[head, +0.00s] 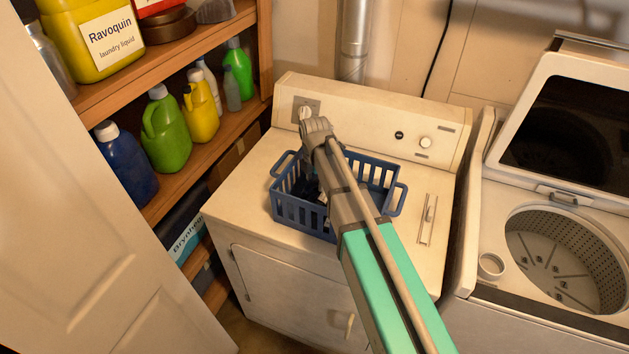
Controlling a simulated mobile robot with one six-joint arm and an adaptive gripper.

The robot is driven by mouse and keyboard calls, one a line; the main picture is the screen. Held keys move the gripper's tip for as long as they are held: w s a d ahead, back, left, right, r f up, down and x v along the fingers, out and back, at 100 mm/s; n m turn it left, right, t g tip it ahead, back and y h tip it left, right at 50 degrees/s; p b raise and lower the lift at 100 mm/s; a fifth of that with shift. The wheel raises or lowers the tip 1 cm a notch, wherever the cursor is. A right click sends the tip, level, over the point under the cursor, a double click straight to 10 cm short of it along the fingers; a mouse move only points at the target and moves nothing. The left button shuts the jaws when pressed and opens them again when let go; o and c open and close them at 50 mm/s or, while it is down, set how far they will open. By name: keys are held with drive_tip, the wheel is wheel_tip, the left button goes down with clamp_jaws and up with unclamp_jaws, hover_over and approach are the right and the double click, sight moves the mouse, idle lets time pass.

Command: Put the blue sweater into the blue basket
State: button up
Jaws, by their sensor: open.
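The blue basket (318,232) is a slatted plastic basket with a handle at each end. It stands on top of the white dryer. Dark blue cloth (290,184) shows inside its left part and looks like the blue sweater; most of it is hidden by the basket wall and my arm. My arm reaches over the basket from the lower right. My gripper (318,188) points down inside or just above the basket and is largely hidden behind my arm and wrist. It is open. Whether it touches the cloth cannot be seen.
The dryer (250,215) has free room left of the basket and a raised control panel (375,130) behind. An open washer (560,250) stands at right. Wooden shelves (170,195) with several bottles stand at left, beside a white door (80,220).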

wheel_tip(320, 180, up, 12)
drive_tip(key=p, duration=1.1)
drive_tip(key=shift+p, duration=0.35)
drive_tip(key=shift+s+d, duration=0.1)
idle(0.5)
drive_tip(key=s+d+m, duration=0.8)
drive_tip(key=d+m, duration=0.2)
drive_tip(key=m, duration=0.3)
drive_tip(key=s+d+m, duration=0.8)
drive_tip(key=d+m, duration=0.2)
drive_tip(key=m, duration=0.3)
drive_tip(key=shift+s, duration=0.15)
